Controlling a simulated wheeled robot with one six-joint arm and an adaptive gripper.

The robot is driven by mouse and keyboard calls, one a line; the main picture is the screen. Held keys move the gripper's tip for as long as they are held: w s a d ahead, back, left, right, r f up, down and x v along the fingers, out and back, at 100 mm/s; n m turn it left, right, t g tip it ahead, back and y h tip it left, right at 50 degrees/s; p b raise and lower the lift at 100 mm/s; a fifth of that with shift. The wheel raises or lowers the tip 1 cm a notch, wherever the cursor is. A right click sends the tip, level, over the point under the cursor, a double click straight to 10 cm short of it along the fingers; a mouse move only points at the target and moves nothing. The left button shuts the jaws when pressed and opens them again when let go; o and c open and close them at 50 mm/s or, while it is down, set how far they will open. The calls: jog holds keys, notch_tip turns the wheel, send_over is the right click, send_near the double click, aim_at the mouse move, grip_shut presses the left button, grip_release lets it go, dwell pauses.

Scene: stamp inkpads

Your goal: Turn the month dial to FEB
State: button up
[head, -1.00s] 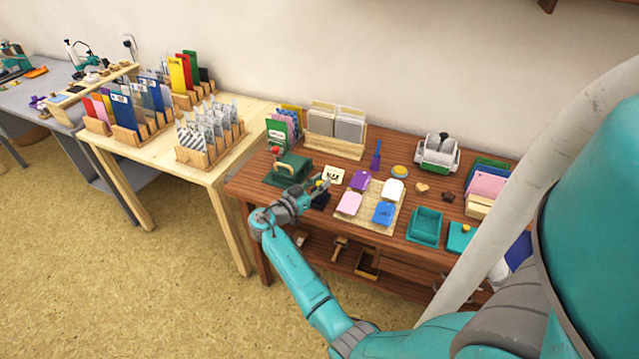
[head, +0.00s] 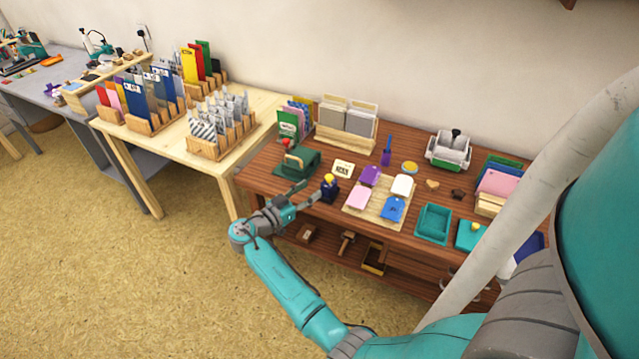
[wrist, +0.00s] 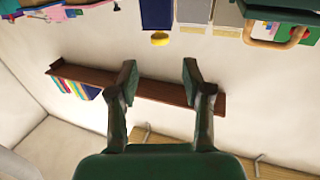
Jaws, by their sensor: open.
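A small dark blue stamp (head: 329,192) with a yellow knob (head: 329,178) stands upright near the front edge of the brown table, beside a small lettered card (head: 343,169). I cannot make out a month dial or its setting. My gripper (head: 306,195) is open and empty, just left of and in front of the stamp, apart from it. In the wrist view, which looks upside down, the open fingers (wrist: 158,78) have only air between them. The yellow knob (wrist: 160,39) and blue body (wrist: 157,14) show beyond the fingertips.
A green press with a wooden handle (head: 297,160) stands left of the stamp. A pale mat (head: 376,207) with several coloured pads lies to its right. A teal tray (head: 433,223) is further right. A pale wood table (head: 163,150) with racks adjoins on the left.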

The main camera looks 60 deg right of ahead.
jog(key=shift+v, duration=1.4)
jog(key=s+a+f+n+t+y, duration=0.25)
jog(key=a+f+n+t, duration=0.2)
jog(key=f, duration=0.35)
jog(key=s+a+f+n+t+y, duration=0.25)
jog(key=s+f+n+t, duration=0.2)
jog(key=f, duration=0.25)
jog(key=s+a+f+n+t+y, duration=0.25)
jog(key=s+a+n, duration=0.2)
jog(key=a, duration=0.25)
jog(key=s+a+f+n+t+y, duration=0.2)
jog(key=s+a+n+y, duration=0.1)
jog(key=s+a, duration=0.35)
jog(key=s+a+r+n+t+y, duration=0.3)
jog(key=s+a+r+y, duration=0.2)
jog(key=s+a+r, duration=0.4)
jog(key=s+a+r+t+y, duration=0.1)
jog(key=s+a+r, duration=0.1)
jog(key=r, duration=0.5)
jog(key=s+a+r+n+t+y, duration=0.1)
jog(key=s+r, duration=0.3)
jog(key=r, duration=0.4)
jog(key=shift+s+a+r+t, duration=0.25)
jog(key=shift+a+t, duration=0.2)
jog(key=shift+a, duration=0.25)
